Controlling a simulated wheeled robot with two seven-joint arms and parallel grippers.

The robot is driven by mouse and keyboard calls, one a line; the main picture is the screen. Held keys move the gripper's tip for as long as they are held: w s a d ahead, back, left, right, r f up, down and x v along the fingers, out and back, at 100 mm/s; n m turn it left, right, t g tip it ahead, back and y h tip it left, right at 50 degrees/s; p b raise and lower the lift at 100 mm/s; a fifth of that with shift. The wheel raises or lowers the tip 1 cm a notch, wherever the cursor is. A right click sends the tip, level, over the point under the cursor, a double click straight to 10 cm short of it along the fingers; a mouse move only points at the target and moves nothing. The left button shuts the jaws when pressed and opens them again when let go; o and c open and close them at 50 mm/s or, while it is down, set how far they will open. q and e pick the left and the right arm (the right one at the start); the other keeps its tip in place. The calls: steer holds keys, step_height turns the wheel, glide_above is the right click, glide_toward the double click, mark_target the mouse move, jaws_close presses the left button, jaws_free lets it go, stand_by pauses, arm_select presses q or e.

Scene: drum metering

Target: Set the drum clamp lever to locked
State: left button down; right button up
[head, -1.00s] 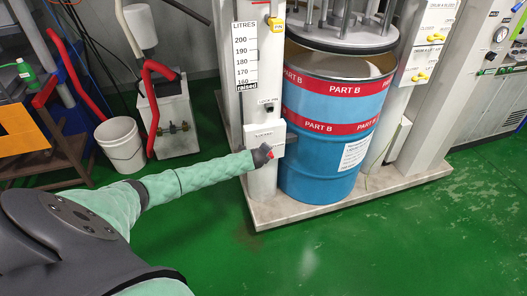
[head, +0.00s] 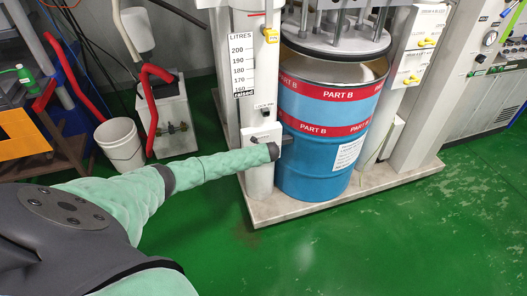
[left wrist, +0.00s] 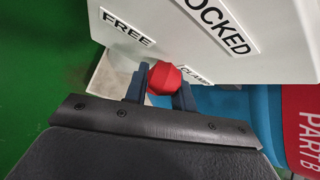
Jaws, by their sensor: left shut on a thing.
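The clamp lever's red knob (left wrist: 165,78) shows in the left wrist view, below a white box (left wrist: 265,35) with the labels FREE, LOCKED and CLAMP. The knob is between the dark fingers of my left gripper (left wrist: 162,88), which is shut on it. The lever's shaft is hidden, so its exact setting cannot be told. In the head view my left gripper (head: 274,151) is at the white clamp box (head: 262,133) on the post, and the knob is hidden. The blue drum (head: 312,165) with red PART B bands stands just right of the box. My right gripper is not in view.
A round plate (head: 335,45) hangs above the drum's open top. The drum and post (head: 259,185) stand on a pale base plate (head: 320,213). Green floor in front is clear.

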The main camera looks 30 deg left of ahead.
arm_select(q)
steer(key=shift+w+d+r+m+g+y+p, duration=0.2)
steer(key=shift+w+r+m+g+y+p, duration=0.2)
steer(key=shift+w+g+y+p, duration=0.15)
steer(key=shift+w+d+m+g+y, duration=0.2)
steer(key=shift+w+m+g+y, duration=0.1)
steer(key=shift+m+g+y, duration=0.25)
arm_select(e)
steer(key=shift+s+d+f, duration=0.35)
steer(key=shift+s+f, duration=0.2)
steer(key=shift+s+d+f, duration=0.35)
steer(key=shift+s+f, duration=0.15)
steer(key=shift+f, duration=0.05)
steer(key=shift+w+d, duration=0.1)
arm_select(q)
steer(key=c, duration=1.5)
jaws_free()
steer(key=shift+f, duration=0.1)
steer(key=shift+d, duration=0.1)
